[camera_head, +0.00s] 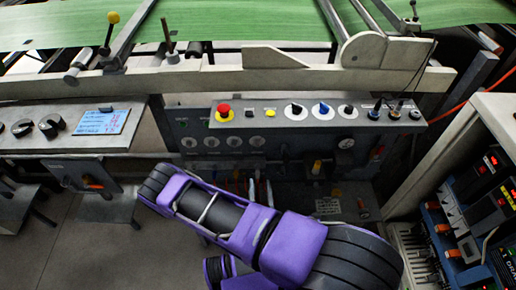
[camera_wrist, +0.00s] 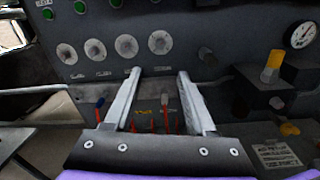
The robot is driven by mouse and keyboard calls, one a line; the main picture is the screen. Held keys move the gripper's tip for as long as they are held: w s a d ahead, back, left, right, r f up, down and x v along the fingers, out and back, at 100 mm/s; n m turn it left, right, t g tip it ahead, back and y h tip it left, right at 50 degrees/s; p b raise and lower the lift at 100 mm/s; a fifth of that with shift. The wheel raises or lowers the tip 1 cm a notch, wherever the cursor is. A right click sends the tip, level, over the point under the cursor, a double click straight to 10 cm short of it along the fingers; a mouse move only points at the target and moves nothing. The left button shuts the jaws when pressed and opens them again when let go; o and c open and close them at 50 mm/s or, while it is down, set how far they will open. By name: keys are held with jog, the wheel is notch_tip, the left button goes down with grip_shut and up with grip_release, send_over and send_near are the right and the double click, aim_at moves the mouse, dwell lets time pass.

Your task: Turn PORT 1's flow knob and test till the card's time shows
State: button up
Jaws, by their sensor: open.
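My gripper (camera_wrist: 159,72) is open and empty in the wrist view, its two pale fingers pointing at the dark machine panel. In the head view my purple arm hides most of it. Beyond the fingers is a row of pale round dials (camera_wrist: 126,45), also in the head view (camera_head: 233,141). Red, yellow and blue fittings (camera_wrist: 165,116) show between and beside the fingers, lower down. No label reading PORT 1 is legible, so I cannot tell which knob is its flow knob.
A yellow-topped fitting (camera_wrist: 272,65) and a gauge (camera_wrist: 302,35) stand right of my gripper. The upper panel carries a red emergency button (camera_head: 224,112) and black and blue selector knobs (camera_head: 321,109). A cabinet with lit red displays (camera_head: 492,161) stands at right.

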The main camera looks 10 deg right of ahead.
aim_at(257, 146)
jog(key=w+d, duration=0.1)
jog(key=w, duration=0.4)
jog(key=w+b, duration=0.1)
jog(key=w, duration=0.4)
jog(key=w+d, duration=0.1)
jog(key=w, duration=0.4)
jog(key=shift+w+d+b, duration=0.3)
jog(key=shift+w, duration=0.05)
grip_shut()
